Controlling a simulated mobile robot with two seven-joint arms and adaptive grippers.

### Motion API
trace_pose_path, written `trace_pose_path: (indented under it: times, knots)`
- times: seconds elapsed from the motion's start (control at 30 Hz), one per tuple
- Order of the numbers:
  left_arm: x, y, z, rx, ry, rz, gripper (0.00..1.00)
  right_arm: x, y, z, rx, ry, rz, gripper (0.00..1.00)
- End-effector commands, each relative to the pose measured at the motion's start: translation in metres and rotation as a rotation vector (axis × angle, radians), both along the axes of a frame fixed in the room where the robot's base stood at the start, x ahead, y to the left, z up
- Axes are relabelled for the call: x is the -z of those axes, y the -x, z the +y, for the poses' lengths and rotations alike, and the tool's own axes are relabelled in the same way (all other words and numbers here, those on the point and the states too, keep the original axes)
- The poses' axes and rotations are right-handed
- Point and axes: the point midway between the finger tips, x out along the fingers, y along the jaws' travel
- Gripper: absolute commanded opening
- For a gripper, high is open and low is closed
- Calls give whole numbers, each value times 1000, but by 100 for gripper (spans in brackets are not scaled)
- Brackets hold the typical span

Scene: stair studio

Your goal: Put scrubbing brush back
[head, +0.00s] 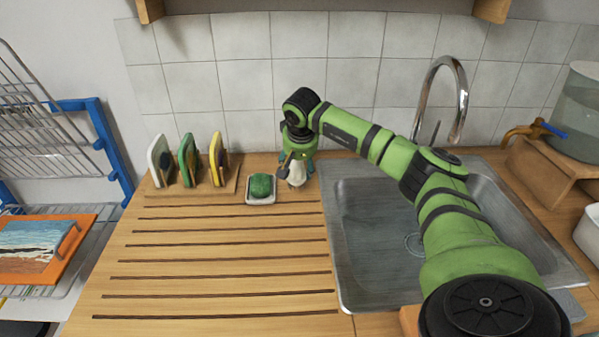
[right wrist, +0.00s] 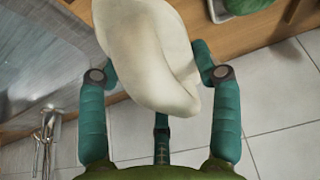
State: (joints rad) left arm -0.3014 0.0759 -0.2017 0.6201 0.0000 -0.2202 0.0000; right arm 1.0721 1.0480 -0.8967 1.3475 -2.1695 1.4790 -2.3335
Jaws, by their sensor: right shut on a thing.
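My right gripper (head: 297,160) points down over the counter's back edge, between the sink and the soap dish. It is shut on a pale cream, rounded thing (head: 297,174), apparently the scrubbing brush; no bristles can be made out. In the right wrist view, my right gripper (right wrist: 160,78) has its teal fingers on both sides of this cream thing (right wrist: 150,50). Its lower end is close to the counter, but I cannot tell whether it touches. My left gripper is not in view.
A green sponge (head: 261,185) lies in a white dish (head: 262,202) just left of the gripper. A wooden rack (head: 205,188) holds white, green and yellow pieces. The steel sink (head: 343,225) and tap (head: 461,95) are right. The grooved counter (head: 220,265) in front is clear.

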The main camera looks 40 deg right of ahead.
Motion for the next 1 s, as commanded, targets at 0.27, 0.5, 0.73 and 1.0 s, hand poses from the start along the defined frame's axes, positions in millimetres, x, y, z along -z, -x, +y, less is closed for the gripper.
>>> trace_pose_path:
  times: [0.27,0.5,0.73,1.0]
  knots:
    - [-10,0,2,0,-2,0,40,34,1,0,1,-1,2,34]
    - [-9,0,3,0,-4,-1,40,36,1,0,1,-1,-1,34]
    - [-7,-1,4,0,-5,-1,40,39,1,0,0,-1,1,88]
    - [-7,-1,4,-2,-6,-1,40,39,1,0,0,-1,2,88]
